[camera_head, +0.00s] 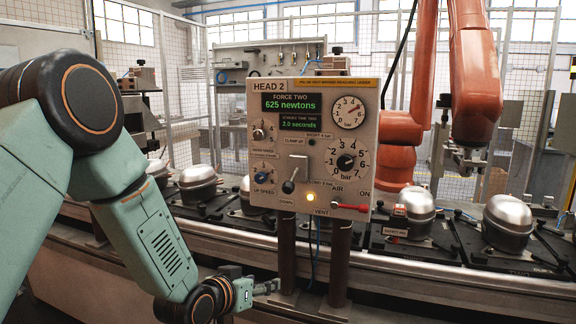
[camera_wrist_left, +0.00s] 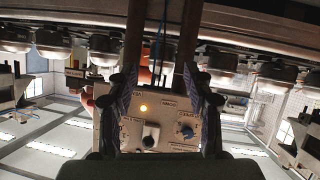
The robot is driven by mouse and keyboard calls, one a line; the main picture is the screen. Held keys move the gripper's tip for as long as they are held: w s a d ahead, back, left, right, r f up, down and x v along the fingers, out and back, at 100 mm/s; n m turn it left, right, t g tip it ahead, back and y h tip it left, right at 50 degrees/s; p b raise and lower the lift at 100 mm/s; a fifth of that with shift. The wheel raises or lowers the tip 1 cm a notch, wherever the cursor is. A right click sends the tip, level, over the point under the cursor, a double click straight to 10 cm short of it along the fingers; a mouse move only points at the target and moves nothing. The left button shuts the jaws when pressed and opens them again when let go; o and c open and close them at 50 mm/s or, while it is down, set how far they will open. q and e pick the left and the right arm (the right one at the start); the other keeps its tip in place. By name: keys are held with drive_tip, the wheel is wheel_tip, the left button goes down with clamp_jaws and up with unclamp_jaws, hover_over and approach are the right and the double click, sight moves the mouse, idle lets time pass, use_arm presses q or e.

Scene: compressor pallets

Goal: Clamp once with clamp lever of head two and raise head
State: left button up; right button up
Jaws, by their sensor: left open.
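The head two panel (camera_head: 262,140) is a beige box on two dark posts, marked HEAD 2, with green displays reading 625 newtons and 2.0 seconds. Its clamp lever (camera_head: 290,182) has a black knob and a pale plate, between the CLAMP UP and DOWN labels; the knob points down and to the left. My left gripper (camera_head: 268,287) is open and empty, below the panel and apart from the lever. In the left wrist view, the picture is upside down; the panel (camera_wrist_left: 108,122) and lever knob (camera_wrist_left: 150,138) show between the spread fingers (camera_wrist_left: 162,85). My right gripper is out of view.
A lit yellow lamp (camera_head: 310,197) and a red-handled air valve (camera_head: 350,207) are to the right of the lever. Behind the panel, a conveyor rail (camera_head: 450,276) carries several silver compressors (camera_head: 508,218) on black pallets. An orange robot arm (camera_head: 474,85) stands behind.

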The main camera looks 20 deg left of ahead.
sight(285, 190)
use_arm(q)
drive_tip(key=w+r+m+t+h+p, duration=0.1)
drive_tip(key=w+r+m+t+h, duration=0.35)
drive_tip(key=r, duration=1.25)
drive_tip(key=shift+w+d+n+y, duration=0.3)
drive_tip(key=shift+w+n, duration=0.1)
drive_tip(key=shift+w, duration=1.3)
drive_tip(key=shift+w+d+n+y, duration=0.25)
drive_tip(key=shift+w+d+n, duration=0.1)
drive_tip(key=shift+w, duration=1.4)
drive_tip(key=shift+w+d+n+y, duration=0.3)
drive_tip(key=shift+w+n, duration=0.1)
drive_tip(key=shift+w, duration=1.3)
drive_tip(key=shift+r, duration=0.1)
clamp_jaws()
